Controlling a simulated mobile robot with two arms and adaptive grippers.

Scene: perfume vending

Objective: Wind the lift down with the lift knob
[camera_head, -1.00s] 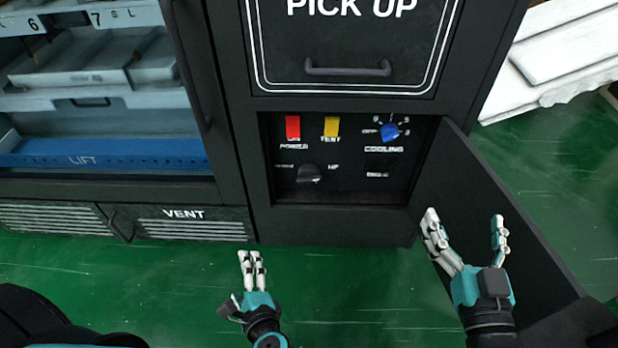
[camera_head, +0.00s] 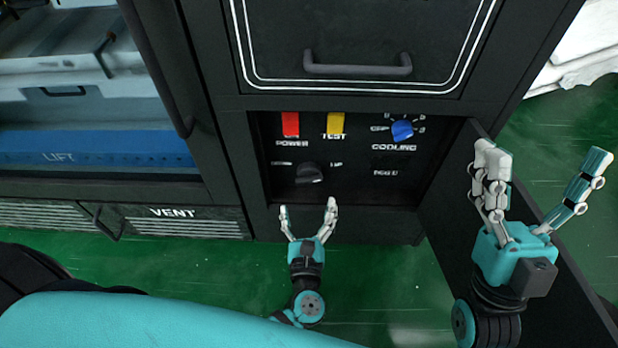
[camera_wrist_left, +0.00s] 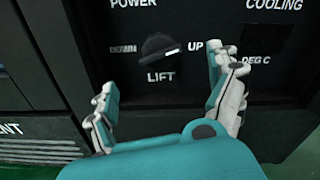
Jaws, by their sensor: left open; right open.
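The lift knob (camera_head: 309,173) is a dark round knob low in the control recess, with a DOWN label on its left and UP on its right. In the left wrist view the knob (camera_wrist_left: 160,48) shows above the word LIFT, its white mark pointing right toward UP. My left gripper (camera_head: 308,207) is open and empty, just below and in front of the knob, its fingers apart on either side and not touching it. My right gripper (camera_head: 541,172) is open and empty at the right, in front of the open panel door. The blue lift platform (camera_head: 95,150) sits low in the cabinet.
Above the knob are a red power switch (camera_head: 290,124), a yellow test switch (camera_head: 336,123) and a blue cooling knob (camera_head: 402,130). The open panel door (camera_head: 455,215) stands right of the recess. The pick-up drawer handle (camera_head: 357,68) juts out above.

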